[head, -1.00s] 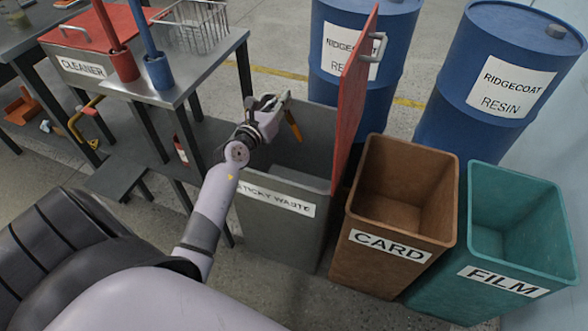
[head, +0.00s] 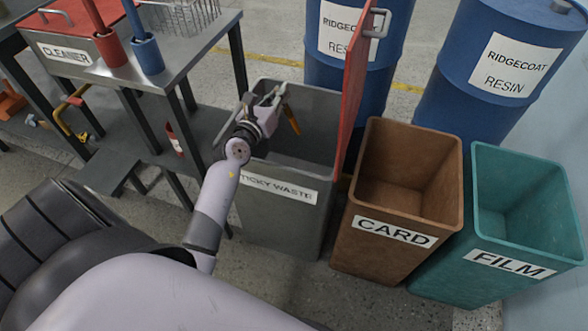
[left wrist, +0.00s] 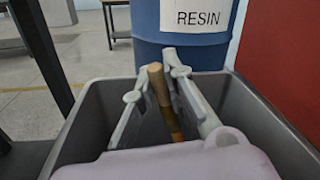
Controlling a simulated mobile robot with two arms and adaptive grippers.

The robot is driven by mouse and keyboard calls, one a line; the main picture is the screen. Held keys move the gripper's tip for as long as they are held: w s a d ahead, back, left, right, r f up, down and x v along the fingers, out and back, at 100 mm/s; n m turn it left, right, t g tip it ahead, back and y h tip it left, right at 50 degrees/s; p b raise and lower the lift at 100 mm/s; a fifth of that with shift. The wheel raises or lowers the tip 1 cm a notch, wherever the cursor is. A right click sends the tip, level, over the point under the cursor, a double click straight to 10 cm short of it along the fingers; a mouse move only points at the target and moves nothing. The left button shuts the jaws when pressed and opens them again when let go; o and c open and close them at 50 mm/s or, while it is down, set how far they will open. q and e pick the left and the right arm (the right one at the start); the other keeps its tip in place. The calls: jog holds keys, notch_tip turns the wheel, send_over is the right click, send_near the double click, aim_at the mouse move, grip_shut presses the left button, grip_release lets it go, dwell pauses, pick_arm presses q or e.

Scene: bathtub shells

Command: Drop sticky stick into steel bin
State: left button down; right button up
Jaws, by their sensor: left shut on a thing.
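The steel bin (head: 290,220) is grey, labelled STICKY WASTE, and its red lid (head: 353,85) stands raised on the right side. My left gripper (head: 279,97) is over the bin's opening and shut on the sticky stick (head: 291,120). The stick is brown with an orange-yellow lower part and hangs downward inside the outline of the opening. In the left wrist view the stick (left wrist: 160,95) stands between the two fingers, with the bin's grey rim (left wrist: 283,125) around them. The stick's lower end is hidden there by my gripper body. My right gripper is not in view.
A brown CARD bin (head: 395,190) and a teal FILM bin (head: 500,220) stand open to the right. Blue resin drums (head: 500,75) stand behind. A metal table (head: 190,65) with red and blue cups is at left, close to the bin.

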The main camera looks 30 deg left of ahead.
pick_arm(q)
jog(key=c, duration=1.6)
grip_release()
jog(key=shift+o, duration=0.2)
jog(key=s+d, duration=0.1)
jog(key=s, duration=1.1)
jog(key=shift+d, duration=0.2)
